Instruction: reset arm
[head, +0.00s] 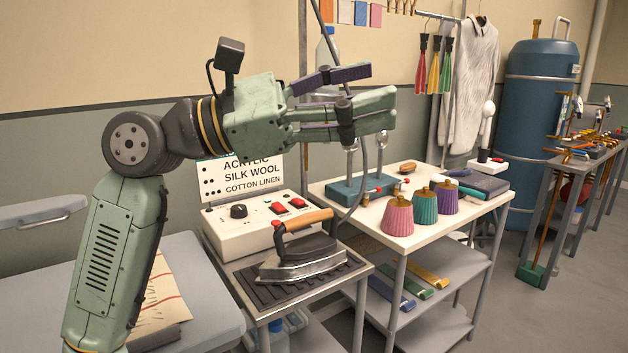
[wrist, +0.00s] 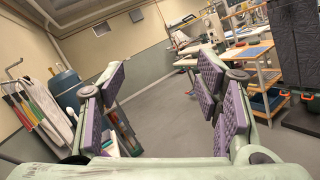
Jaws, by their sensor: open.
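My gripper (head: 372,92) is at the end of my raised green arm in the head view, pointing right above the iron station and the white-topped cart. Its purple-padded fingers are spread apart. In the wrist view the open gripper (wrist: 160,95) has nothing between its fingers, and the room's floor and far wall show beyond. It is apart from the iron (head: 305,255), which rests on a dark ribbed plate below. The gripper hides part of the stand behind it.
A control box (head: 250,232) with a fabric sign stands left of the iron. The cart (head: 440,225) holds pink, teal and purple tasselled pieces. A garment rail with a white knit (head: 470,85) and a blue tank (head: 540,120) stand behind.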

